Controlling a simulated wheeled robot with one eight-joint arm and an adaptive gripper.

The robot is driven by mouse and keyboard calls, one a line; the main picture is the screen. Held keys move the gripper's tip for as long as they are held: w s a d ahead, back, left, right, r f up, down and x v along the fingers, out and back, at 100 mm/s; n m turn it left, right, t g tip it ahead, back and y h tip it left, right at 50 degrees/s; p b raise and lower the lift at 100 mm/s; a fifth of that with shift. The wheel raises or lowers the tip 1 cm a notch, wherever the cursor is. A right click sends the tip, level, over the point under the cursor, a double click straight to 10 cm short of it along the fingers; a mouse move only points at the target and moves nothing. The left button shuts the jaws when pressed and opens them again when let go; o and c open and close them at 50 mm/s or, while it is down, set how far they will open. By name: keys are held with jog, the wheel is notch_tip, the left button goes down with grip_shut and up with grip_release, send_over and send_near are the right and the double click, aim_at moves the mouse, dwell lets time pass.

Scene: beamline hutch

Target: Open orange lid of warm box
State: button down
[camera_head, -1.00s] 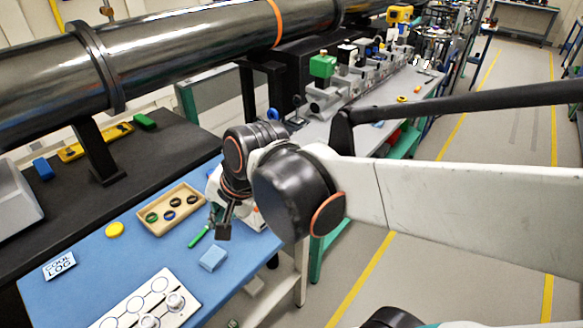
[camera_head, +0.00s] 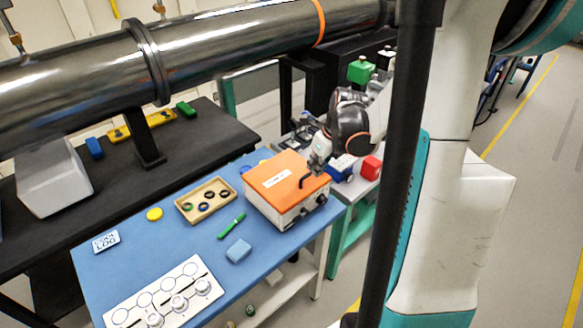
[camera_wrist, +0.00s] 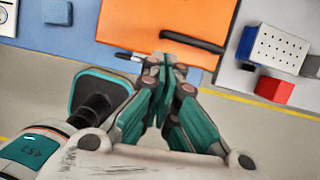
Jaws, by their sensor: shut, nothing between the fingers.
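The warm box (camera_head: 277,211) is a white box with an orange lid (camera_head: 283,178) on the blue table. The lid is down flat and has a white label and a black handle (camera_head: 307,179) near its right edge. In the wrist view the orange lid (camera_wrist: 160,22) fills the top middle, with the black handle (camera_wrist: 192,42) along its near edge. My gripper (camera_wrist: 165,60) is shut and empty, its fingertips just beside the left end of the handle in that view. In the head view my gripper (camera_head: 316,165) is over the lid's right side. I cannot tell whether it touches the lid.
A wooden tray (camera_head: 189,215) with rings, a green marker (camera_head: 231,226), a blue block (camera_head: 238,250) and a white panel with knobs (camera_head: 133,303) are on the blue table. A red block (camera_head: 371,168) is right of the box. A large metal pipe (camera_head: 215,50) runs behind.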

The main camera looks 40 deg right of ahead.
aim_at(310, 187)
jog(key=b+x, duration=0.2)
jog(key=x, duration=0.1)
jog(key=d+b+x, duration=0.1)
jog(key=b+x, duration=0.1)
jog(key=x, duration=0.1)
jog(key=d+b+x, duration=0.1)
jog(key=b+x, duration=0.1)
jog(key=x, duration=0.2)
jog(key=shift+s+d+f, duration=0.1)
jog(key=shift+s+d, duration=0.05)
jog(key=shift+s, duration=0.15)
